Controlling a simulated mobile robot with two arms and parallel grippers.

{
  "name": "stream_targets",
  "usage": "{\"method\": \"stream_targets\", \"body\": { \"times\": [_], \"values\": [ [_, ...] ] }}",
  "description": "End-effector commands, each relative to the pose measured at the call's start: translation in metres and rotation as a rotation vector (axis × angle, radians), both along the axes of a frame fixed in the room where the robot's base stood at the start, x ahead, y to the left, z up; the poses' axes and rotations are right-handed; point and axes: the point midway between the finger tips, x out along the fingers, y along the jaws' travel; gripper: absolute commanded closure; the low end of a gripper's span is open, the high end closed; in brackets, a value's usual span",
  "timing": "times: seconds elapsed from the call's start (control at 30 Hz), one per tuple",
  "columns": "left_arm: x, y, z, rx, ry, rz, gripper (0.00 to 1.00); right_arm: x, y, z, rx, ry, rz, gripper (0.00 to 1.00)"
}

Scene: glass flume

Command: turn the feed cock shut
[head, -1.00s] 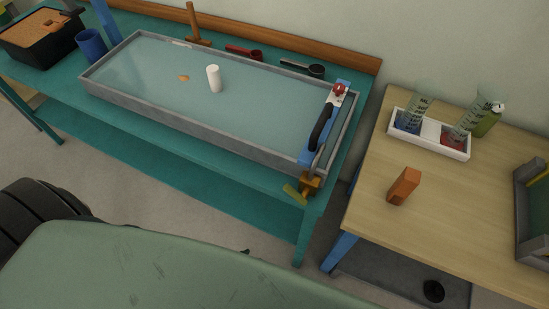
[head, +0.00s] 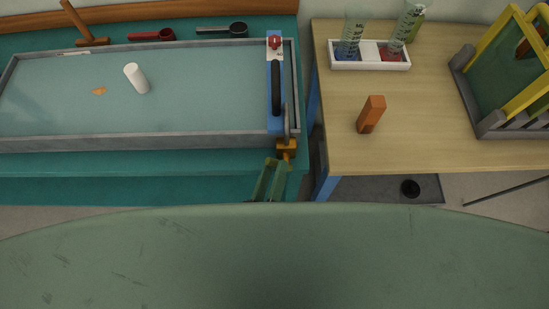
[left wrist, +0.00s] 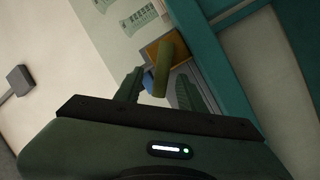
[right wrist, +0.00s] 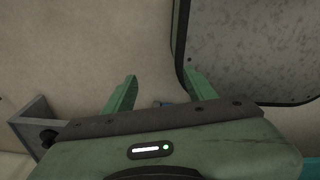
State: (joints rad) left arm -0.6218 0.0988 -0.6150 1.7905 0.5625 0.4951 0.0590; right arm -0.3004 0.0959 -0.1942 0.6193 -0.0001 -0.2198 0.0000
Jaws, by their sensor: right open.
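The feed cock (head: 286,146) is a small brass-orange block at the right front corner of the glass flume (head: 200,142). In the left wrist view its body (left wrist: 153,49) shows with an olive-yellow lever (left wrist: 162,70) pointing toward the camera. My left gripper (head: 276,163) is just in front of the cock. Its fingers are open, one on each side of the lever, with gaps visible in the left wrist view. The lever is mostly hidden in the head view. My right gripper (right wrist: 160,75) is open and empty over the floor, outside the head view.
A blue bracket with a black handle (head: 276,88) crosses the flume's right end above the cock. A wooden table (head: 440,140) stands right, across a narrow gap, with an orange block (head: 371,114) and a white tray (head: 370,62). A white cylinder (head: 136,78) stands in the flume.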

Motion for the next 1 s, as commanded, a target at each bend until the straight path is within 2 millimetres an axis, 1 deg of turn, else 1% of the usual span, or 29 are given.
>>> {"method": "stream_targets", "body": {
  "times": [0.03,0.1,0.2,0.4,0.5,0.53,0.57,0.6,0.67,1.0],
  "values": [
    [0.008,-0.002,0.002,0.0,-0.003,0.002,0.6,0.0,0.0,0.003,0.0,0.001,0.0,0.44],
    [0.016,-0.004,0.001,0.001,-0.003,0.001,0.6,0.0,0.001,0.004,0.002,0.0,0.0,0.44],
    [0.023,-0.007,0.0,0.002,-0.001,0.0,0.6,-0.001,0.008,0.005,0.009,0.001,-0.001,0.44],
    [0.026,-0.008,-0.001,0.002,0.001,0.0,0.6,-0.001,0.022,0.005,0.027,0.002,-0.002,0.44],
    [0.026,-0.008,-0.001,0.002,0.001,0.0,0.6,-0.001,0.023,0.005,0.027,0.002,0.0,0.44],
    [0.026,-0.007,-0.001,0.002,0.001,0.0,0.63,-0.001,0.023,0.005,0.026,0.002,0.0,0.44],
    [0.026,-0.008,-0.001,0.002,0.001,0.0,0.72,-0.001,0.023,0.005,0.026,0.002,0.0,0.44],
    [0.026,-0.008,-0.001,0.002,0.001,0.0,0.83,-0.001,0.022,0.005,0.026,0.002,0.0,0.44],
    [0.026,-0.008,-0.001,0.002,0.001,0.0,0.99,-0.001,0.021,0.005,0.024,0.001,0.001,0.44],
    [0.026,-0.007,-0.003,-0.023,0.001,-0.001,1.0,0.0,0.013,0.001,0.015,0.0,0.002,0.44]
  ]
}}
